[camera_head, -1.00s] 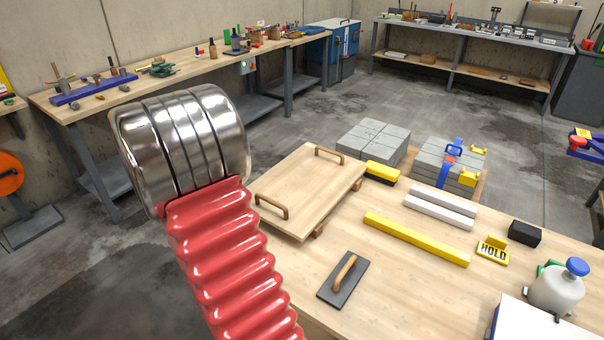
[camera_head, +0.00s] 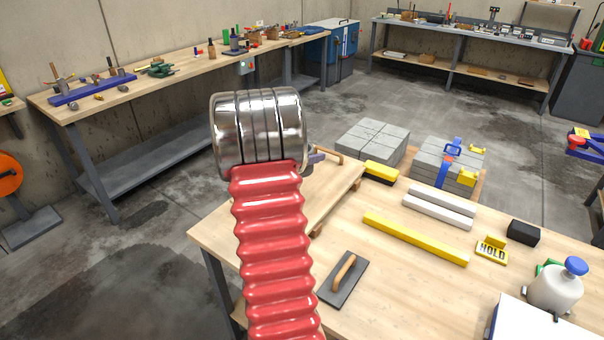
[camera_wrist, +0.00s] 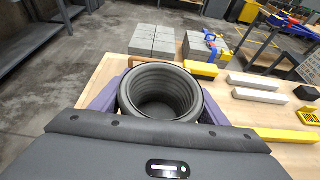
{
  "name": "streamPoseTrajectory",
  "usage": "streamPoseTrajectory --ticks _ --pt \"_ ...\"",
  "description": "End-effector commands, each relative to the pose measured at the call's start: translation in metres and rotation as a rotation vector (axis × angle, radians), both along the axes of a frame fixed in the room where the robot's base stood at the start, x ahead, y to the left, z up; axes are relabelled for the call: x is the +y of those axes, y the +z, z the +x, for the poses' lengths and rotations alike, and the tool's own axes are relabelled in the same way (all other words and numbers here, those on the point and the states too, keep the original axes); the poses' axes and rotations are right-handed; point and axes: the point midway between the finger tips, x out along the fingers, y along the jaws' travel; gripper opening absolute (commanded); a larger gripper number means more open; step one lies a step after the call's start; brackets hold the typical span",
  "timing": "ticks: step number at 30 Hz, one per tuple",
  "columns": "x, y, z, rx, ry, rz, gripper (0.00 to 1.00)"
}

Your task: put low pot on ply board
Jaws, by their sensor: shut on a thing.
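The low pot (camera_wrist: 160,94) is a round grey pot with ribbed inner walls, seen from above in the wrist view. My gripper (camera_wrist: 158,84) is shut on it, with a purple finger on each side. The ply board (camera_head: 334,192) is a pale wooden board with a brown handle at each end, lying on the bench. My red and chrome arm hides its left part and near handle in the head view. In the wrist view the pot overlaps the board; I cannot tell the gap beneath it. The pot is hidden in the head view.
A float with a wooden handle (camera_head: 343,279) lies on the bench in front of the board. A yellow bar (camera_head: 415,239), pale bars (camera_head: 438,207) and a yellow-black brush (camera_head: 381,172) lie to its right. Paving blocks (camera_head: 372,142) stand behind the bench.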

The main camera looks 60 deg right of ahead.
Motion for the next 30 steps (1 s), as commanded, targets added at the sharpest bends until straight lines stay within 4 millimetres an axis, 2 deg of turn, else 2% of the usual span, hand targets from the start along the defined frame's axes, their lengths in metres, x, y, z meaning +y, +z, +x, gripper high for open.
streamPoseTrajectory --ticks 8,11,21,30 --pt "0.000 -0.001 0.001 0.000 0.001 -0.002 0.25" --pt "0.000 -0.010 0.001 0.002 0.002 -0.001 0.25" --pt "0.000 -0.057 0.000 0.001 0.000 -0.002 0.25" --pt "0.000 -0.061 0.000 -0.001 0.001 -0.003 0.25"
